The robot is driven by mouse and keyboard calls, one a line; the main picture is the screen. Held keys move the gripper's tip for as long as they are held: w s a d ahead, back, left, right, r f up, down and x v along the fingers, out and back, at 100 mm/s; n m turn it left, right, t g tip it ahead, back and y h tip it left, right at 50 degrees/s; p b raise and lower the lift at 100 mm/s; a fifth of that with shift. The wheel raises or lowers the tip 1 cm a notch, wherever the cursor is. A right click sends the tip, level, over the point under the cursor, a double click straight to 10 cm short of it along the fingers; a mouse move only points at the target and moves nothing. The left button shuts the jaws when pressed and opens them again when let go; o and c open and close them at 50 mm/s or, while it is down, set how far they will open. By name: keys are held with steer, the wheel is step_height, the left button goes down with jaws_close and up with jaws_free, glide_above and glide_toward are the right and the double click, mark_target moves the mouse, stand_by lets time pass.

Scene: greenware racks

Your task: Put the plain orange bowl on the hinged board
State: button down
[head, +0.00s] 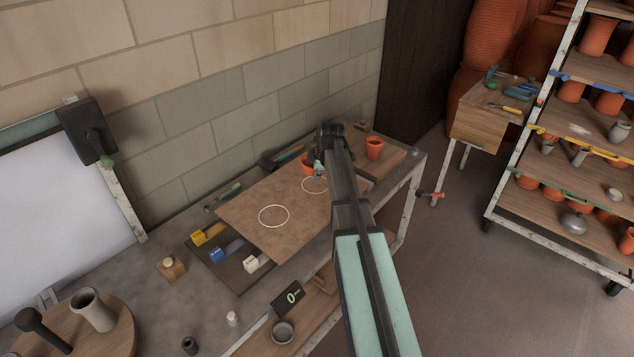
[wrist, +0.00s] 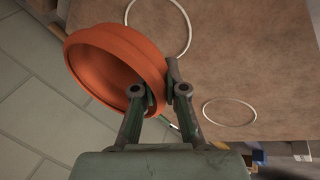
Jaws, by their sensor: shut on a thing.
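The plain orange bowl (wrist: 112,62) is held by its rim between the fingers of my gripper (wrist: 162,88) in the wrist view, with its inside partly facing the camera. In the head view the bowl (head: 307,168) shows small beside my gripper (head: 318,170), partly hidden by my arm. The hinged board (head: 300,226) is a flat brown panel with two white rings, on the bench. The bowl appears near the board's far right part, by the farther ring. I cannot tell whether it touches the board. The board (wrist: 235,60) also lies behind the bowl in the wrist view.
An orange pot (head: 374,147) stands right of my arm on a wooden board. Yellow, blue and white tools (head: 228,250) lie before the hinged board. A block wall (head: 220,130) rises behind the bench. A pottery rack (head: 570,140) stands at right, with open floor between.

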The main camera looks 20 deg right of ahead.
mark_target(315, 189)
steer(key=shift+f+p, duration=0.55)
steer(key=shift+f, duration=2.15)
steer(key=shift+f, duration=0.2)
steer(key=c, duration=1.2)
jaws_free()
steer(key=shift+r, duration=0.1)
steer(key=shift+r, duration=0.2)
steer(key=b+v, duration=0.2)
steer(key=v, duration=1)
steer(key=shift+f+b, duration=0.1)
steer(key=shift+b, duration=0.3)
